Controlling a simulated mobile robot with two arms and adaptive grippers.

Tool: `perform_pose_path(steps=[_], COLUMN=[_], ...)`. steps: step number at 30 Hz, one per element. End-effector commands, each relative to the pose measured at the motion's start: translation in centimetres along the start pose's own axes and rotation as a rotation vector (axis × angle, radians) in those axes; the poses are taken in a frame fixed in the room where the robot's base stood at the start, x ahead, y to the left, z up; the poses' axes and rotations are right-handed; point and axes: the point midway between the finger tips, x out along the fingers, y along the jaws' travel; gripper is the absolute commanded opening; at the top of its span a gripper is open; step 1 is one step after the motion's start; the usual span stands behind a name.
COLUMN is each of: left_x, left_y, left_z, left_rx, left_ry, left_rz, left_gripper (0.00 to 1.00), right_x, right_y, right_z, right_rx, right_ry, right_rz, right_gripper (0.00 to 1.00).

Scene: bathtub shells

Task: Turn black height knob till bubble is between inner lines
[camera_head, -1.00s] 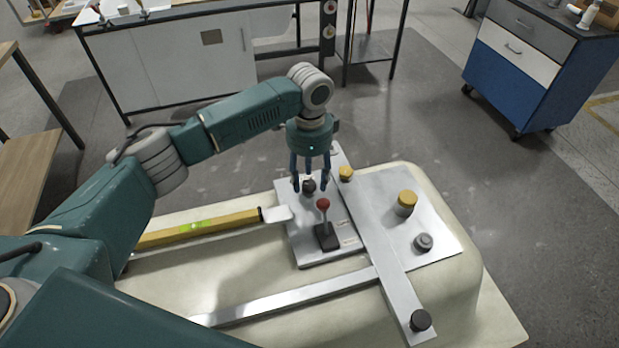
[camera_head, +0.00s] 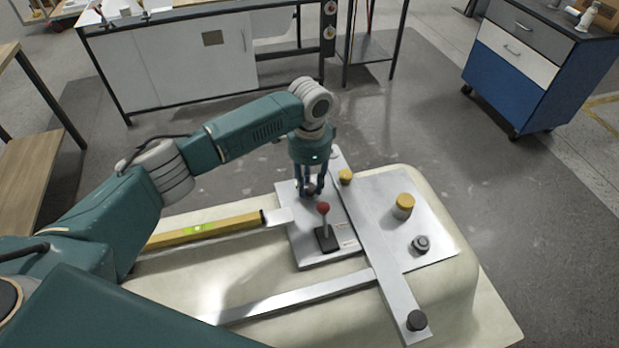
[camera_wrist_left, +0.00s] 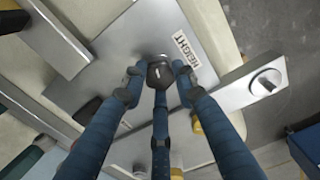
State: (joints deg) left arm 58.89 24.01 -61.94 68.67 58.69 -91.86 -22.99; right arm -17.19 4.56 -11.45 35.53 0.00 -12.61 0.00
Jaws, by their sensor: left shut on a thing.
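The black height knob (camera_wrist_left: 160,73) is on the metal plate (camera_wrist_left: 120,60) beside a "HEIGHT" label (camera_wrist_left: 187,53). My left gripper (camera_head: 311,190) points down over the plate, with its fingers shut around the knob. In the head view the fingers partly hide the knob (camera_head: 309,189). A yellow spirit level (camera_head: 205,229) lies to the left on the cream tub shell (camera_head: 250,265). Its green vial (camera_head: 197,228) is visible, but the bubble and lines are too small to read. My right gripper is not in view.
A red-topped lever (camera_head: 323,208) stands close in front of the left gripper. Yellow knobs (camera_head: 345,176) (camera_head: 404,203), a grey knob (camera_head: 421,244) and another black knob (camera_head: 416,320) sit along the metal bars and plate.

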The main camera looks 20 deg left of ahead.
Motion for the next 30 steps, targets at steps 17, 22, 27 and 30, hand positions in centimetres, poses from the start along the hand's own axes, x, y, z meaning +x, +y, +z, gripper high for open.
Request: perform_pose_path(steps=[17,22,27,30], left_x=[-0.22,-0.16,-0.2,-0.83], left_y=[-0.05,-0.03,-0.02,-0.06], left_z=[-0.24,-0.16,-0.11,-0.12], left_rx=[-0.137,-0.137,-0.137,-0.137], left_ry=[0.007,0.005,0.003,0.004], left_rz=[-0.001,0.0,0.0,-0.001], left_gripper=[0.4,0.47,0.47,0.47], right_x=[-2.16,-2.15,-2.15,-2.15], right_y=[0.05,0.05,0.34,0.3], right_z=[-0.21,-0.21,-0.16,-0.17], right_rx=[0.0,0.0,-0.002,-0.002], right_ry=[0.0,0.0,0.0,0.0], right_rz=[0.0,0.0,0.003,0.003], right_gripper=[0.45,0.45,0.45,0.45])
